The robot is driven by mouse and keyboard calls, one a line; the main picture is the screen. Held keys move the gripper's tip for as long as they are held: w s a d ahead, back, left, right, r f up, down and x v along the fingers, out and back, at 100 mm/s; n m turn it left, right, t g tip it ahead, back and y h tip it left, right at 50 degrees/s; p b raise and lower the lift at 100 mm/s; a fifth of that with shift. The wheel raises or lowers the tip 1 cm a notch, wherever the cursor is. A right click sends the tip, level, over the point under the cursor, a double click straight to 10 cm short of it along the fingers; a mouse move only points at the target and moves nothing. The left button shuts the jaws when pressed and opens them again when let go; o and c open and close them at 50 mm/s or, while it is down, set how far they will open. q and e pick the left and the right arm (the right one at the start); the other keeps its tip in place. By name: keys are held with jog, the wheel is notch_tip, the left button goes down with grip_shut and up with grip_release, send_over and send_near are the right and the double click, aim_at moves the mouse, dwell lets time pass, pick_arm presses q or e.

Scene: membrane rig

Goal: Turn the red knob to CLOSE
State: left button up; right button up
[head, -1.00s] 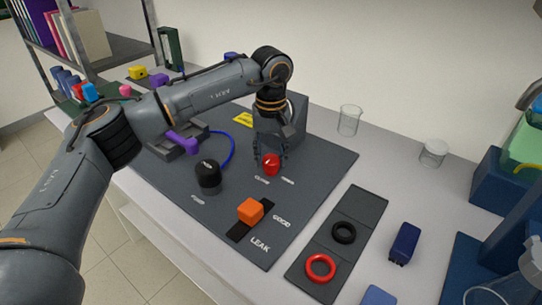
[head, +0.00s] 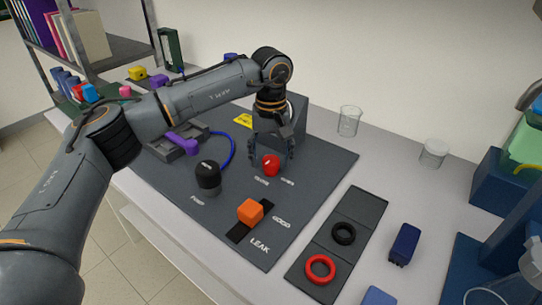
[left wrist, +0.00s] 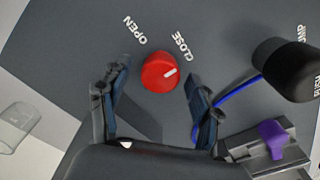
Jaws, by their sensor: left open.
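The red knob (head: 271,165) stands on the dark grey panel, with the CLOSE (head: 261,181) and OPEN (head: 288,182) labels beside it. My left gripper (head: 271,152) points down over the knob, its fingers spread on either side. In the left wrist view the red knob (left wrist: 160,72) lies between the fingertips of the left gripper (left wrist: 156,82), with visible gaps on both sides. My right gripper is not in view.
A black pump knob (head: 208,176) stands left of the red knob. An orange block (head: 250,211) sits on a black strip in front. A grey box (head: 297,115) stands behind the gripper. A tray (head: 337,262) with red and black rings lies to the right.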

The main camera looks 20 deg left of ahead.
aim_at(271, 159)
pick_arm(q)
notch_tip(271, 159, up, 12)
dwell(0.6)
jog(key=shift+r, duration=0.1)
